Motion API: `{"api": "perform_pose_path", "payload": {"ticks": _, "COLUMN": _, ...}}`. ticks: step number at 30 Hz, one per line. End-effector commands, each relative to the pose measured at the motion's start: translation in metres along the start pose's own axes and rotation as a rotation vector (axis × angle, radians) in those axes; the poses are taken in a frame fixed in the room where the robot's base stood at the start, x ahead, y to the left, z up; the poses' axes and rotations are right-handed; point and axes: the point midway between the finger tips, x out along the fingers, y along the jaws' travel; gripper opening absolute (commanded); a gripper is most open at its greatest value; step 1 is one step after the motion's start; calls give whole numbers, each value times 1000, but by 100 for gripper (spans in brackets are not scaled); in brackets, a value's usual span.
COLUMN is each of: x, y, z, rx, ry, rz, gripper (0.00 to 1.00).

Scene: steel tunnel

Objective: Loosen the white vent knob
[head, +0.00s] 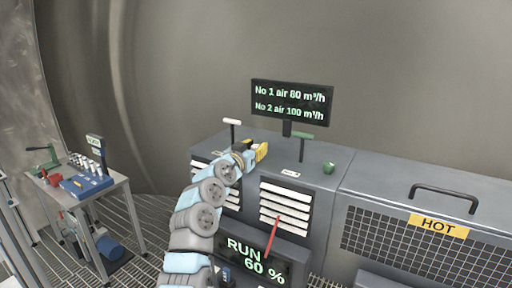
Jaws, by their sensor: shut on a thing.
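My gripper (256,152), with yellow fingertips, is at the top of the grey cabinet (318,152), between the white T-handle (232,122) and the green T-handle (302,136). Its fingers are closed at the spot of the white vent knob. They hide the knob, so its turn cannot be seen. A green knob (328,168) stands on the cabinet top to the right, apart from my gripper. The black display (291,103) behind reads No 1 air 80 m³/h and No 2 air 100 m³/h.
White louvred vents (285,208) and a display reading RUN 60 % (255,258) are on the cabinet front, with a red lever (272,236). To the right is a meshed unit marked HOT (438,226). A tool table (112,190) stands far left.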

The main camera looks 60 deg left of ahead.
Motion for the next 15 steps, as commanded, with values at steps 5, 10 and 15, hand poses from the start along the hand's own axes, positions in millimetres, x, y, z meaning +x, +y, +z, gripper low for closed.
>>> {"api": "perform_pose_path", "payload": {"ticks": 5, "x": 1, "y": 1, "z": 1, "rx": 0, "ry": -2, "rz": -13, "gripper": 0}}
{"api": "perform_pose_path", "payload": {"ticks": 10, "x": 1, "y": 3, "z": 0, "rx": 1, "ry": -1, "rz": -41, "gripper": 0}}
{"api": "perform_pose_path", "payload": {"ticks": 15, "x": 1, "y": 3, "z": 0, "rx": 1, "ry": -3, "rz": -89, "gripper": 0}}
